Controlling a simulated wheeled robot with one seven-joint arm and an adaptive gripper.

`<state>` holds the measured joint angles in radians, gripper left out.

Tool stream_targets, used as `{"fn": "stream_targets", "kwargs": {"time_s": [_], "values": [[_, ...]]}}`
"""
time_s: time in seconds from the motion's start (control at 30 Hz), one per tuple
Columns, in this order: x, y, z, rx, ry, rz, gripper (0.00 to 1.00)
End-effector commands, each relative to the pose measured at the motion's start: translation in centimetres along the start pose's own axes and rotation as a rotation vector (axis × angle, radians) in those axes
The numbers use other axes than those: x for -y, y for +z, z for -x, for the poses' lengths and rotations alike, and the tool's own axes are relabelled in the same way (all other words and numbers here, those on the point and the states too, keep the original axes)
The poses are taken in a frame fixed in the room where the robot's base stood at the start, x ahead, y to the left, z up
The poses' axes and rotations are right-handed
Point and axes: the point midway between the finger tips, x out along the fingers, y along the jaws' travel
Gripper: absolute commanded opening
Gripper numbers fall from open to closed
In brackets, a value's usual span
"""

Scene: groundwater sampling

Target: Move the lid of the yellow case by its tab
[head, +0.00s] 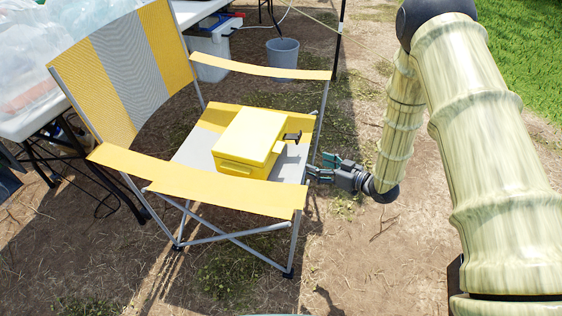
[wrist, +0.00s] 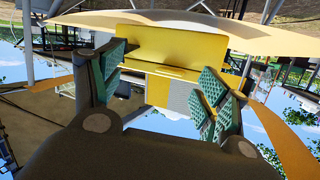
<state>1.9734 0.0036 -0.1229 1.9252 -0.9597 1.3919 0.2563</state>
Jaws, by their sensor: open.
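The yellow case (head: 243,145) sits on the seat of a folding chair in the head view, its lid (head: 253,132) down. My gripper (head: 320,170) is to the right of the chair seat, apart from the case and lower than the tab in the picture. In the wrist view, which is upside down, the case (wrist: 175,48) shows beyond my gripper (wrist: 160,76). Its two green-padded fingers are spread with nothing between them.
The chair's yellow armrests (head: 262,66) (head: 225,195) stand higher than the seat (head: 290,160) on both sides. A grey bucket (head: 283,55) and a white cooler (head: 210,62) are behind it. A table (head: 30,125) with clear bags is at left. The ground in front is clear.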

Motion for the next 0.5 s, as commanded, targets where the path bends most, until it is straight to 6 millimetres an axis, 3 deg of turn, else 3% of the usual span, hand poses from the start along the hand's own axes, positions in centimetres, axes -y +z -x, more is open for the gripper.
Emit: {"fn": "stream_targets", "kwargs": {"time_s": [0.03, 0.2, 0.5], "values": [[-0.6, 0.7, -1.0, -0.029, -0.035, 0.024, 0.75], [-1.0, -0.5, -2.8, -0.114, -0.168, 0.093, 0.75], [-1.0, -2.2, -4.0, -0.197, -0.352, 0.177, 0.75]]}}
